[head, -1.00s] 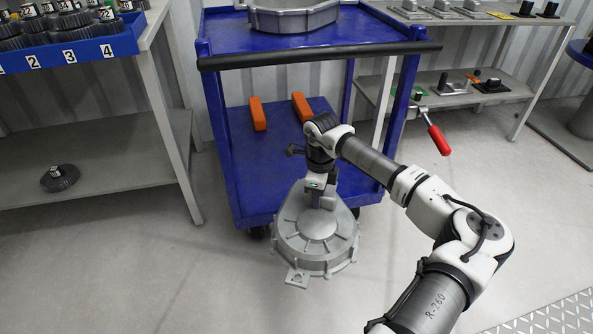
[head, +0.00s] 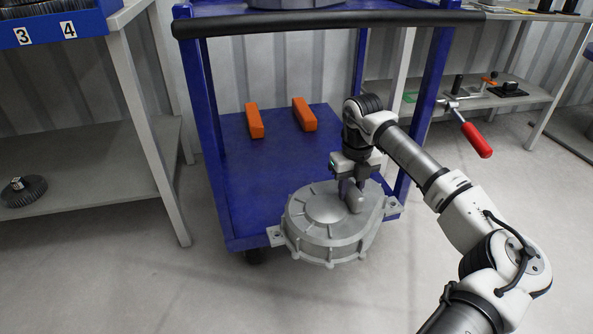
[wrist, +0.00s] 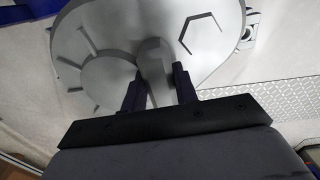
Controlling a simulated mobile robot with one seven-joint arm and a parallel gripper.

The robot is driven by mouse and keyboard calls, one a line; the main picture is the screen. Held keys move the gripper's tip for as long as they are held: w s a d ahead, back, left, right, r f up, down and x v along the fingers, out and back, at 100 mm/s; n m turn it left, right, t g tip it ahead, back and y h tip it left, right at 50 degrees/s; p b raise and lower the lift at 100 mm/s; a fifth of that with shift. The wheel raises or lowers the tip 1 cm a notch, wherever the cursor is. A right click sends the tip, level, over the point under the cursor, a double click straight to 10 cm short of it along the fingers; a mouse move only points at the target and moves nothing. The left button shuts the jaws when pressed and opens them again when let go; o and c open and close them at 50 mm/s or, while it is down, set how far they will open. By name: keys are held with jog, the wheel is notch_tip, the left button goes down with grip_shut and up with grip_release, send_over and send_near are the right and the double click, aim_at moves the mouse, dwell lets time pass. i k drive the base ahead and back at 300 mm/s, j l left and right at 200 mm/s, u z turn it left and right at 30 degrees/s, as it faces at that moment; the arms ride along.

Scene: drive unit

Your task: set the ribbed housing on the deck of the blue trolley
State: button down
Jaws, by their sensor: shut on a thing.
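The ribbed housing (head: 315,230) is a round grey metal casting with radial ribs and side lugs. My gripper (head: 354,190) is shut on the raised boss on its top. The wrist view shows both fingers (wrist: 158,85) on either side of that boss, with the housing (wrist: 95,55) filling the upper part. The blue trolley (head: 240,190) stands behind, with a low blue deck. In the head view the housing overlaps the deck's front edge; its exact height above the deck is hard to tell.
Two orange blocks (head: 255,121) (head: 304,114) lie on the deck toward the back. A red-handled clamp (head: 476,140) sticks out from the right bench. A grey bench (head: 150,130) stands left.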

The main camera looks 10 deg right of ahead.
aim_at(309, 175)
jog(key=i, duration=1.1)
